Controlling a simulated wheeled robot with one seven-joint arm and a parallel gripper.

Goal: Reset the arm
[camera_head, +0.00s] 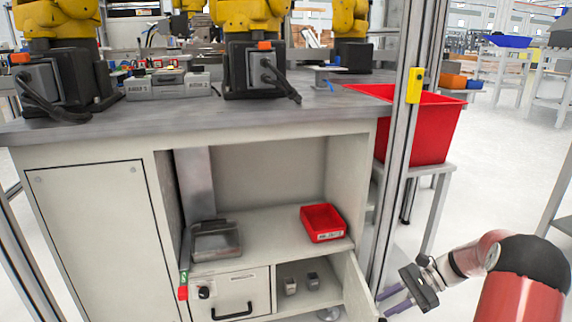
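My gripper (396,299) is at the lower right, on the end of my red and black arm. Its two purple fingers point left and are spread apart, with nothing seen between them. The fingertips are close to the open cabinet door (357,285) at the bottom of the workbench. I cannot tell whether they touch it.
The workbench (200,127) has an open shelf with a small red bin (322,223) and a grey tray (215,241). Small grey blocks (312,281) sit in the lower compartment. A metal post (401,150) and large red crate (430,130) stand right.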

